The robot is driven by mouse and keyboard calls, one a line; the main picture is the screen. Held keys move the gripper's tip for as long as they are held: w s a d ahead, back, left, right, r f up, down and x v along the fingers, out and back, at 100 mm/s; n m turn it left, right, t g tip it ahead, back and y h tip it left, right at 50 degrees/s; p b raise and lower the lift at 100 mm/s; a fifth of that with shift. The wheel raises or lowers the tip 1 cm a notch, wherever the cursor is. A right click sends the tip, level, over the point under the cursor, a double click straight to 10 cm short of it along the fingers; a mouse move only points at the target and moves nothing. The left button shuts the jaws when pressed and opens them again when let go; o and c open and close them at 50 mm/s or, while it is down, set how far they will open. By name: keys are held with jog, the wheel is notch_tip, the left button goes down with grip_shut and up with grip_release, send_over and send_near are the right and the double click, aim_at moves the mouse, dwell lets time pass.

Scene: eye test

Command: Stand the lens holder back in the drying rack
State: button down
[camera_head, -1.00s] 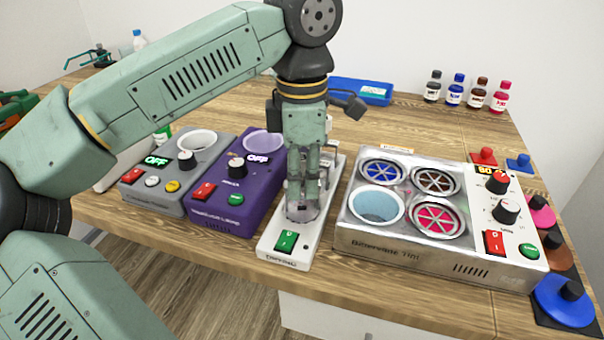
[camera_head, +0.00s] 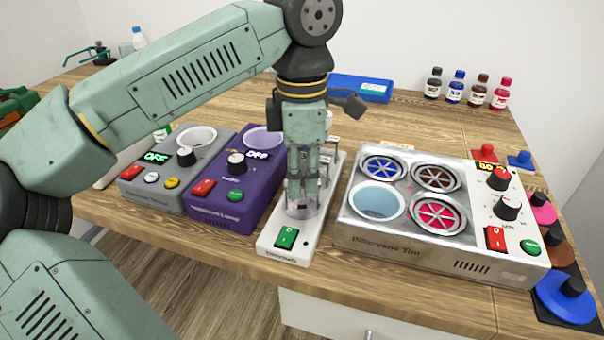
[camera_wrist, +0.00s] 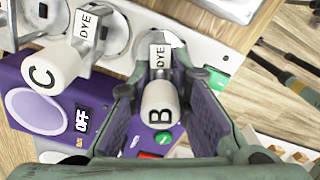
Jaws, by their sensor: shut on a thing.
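My gripper (camera_head: 303,192) points down over the near end of a narrow white unit (camera_head: 270,243) with a green switch. In the wrist view my gripper (camera_wrist: 158,82) is shut on a lens holder with a white round knob marked B (camera_wrist: 158,105) and a tag reading DYE. A second holder, marked C (camera_wrist: 55,68), stands beside it to the left, also tagged DYE. Round metal wells show in the white unit; I cannot tell whether holder B's lower end is inside one. No thing is plainly labelled as a drying rack.
A metal tint unit (camera_head: 400,245) with several round wells stands close on the right. Several small bottles (camera_head: 457,88) and a blue case (camera_head: 350,86) are at the back.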

aim_at(302, 156)
jog(key=c, duration=1.4)
grip_release()
jog(key=o, duration=0.3)
jog(key=shift+r+p, duration=2.4)
jog(key=shift+r, duration=0.65)
